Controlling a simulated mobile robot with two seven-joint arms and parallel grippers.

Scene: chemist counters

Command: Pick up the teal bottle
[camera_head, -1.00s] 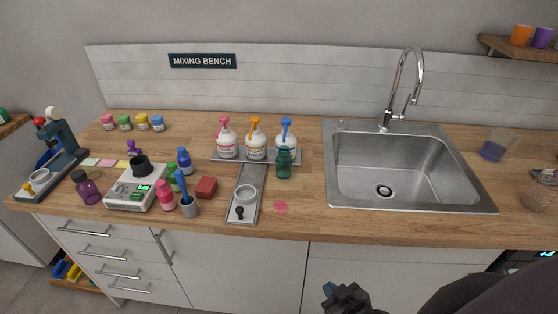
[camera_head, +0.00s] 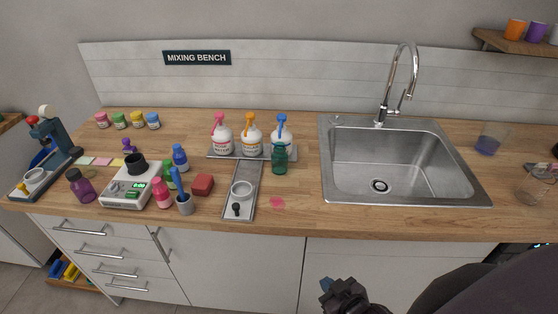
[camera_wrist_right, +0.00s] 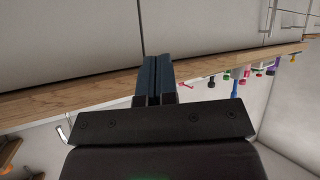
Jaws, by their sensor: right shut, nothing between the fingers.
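The teal bottle (camera_head: 279,160) stands upright on the wooden counter in the head view, in front of the white pump bottle with the blue pump (camera_head: 283,132) and partly covering it. My right gripper (camera_head: 327,285) is low at the bottom of the head view, in front of the cabinet doors and well apart from the bottle. In the right wrist view its two fingers (camera_wrist_right: 157,66) are closed together with nothing between them. My left gripper does not show.
A sink (camera_head: 400,165) is right of the bottle. A narrow grey tray (camera_head: 246,178) with a white bowl and a red block (camera_head: 203,185) lie to its left. A pink spot (camera_head: 277,203) marks clear counter in front. Pump bottles stand behind on a tray.

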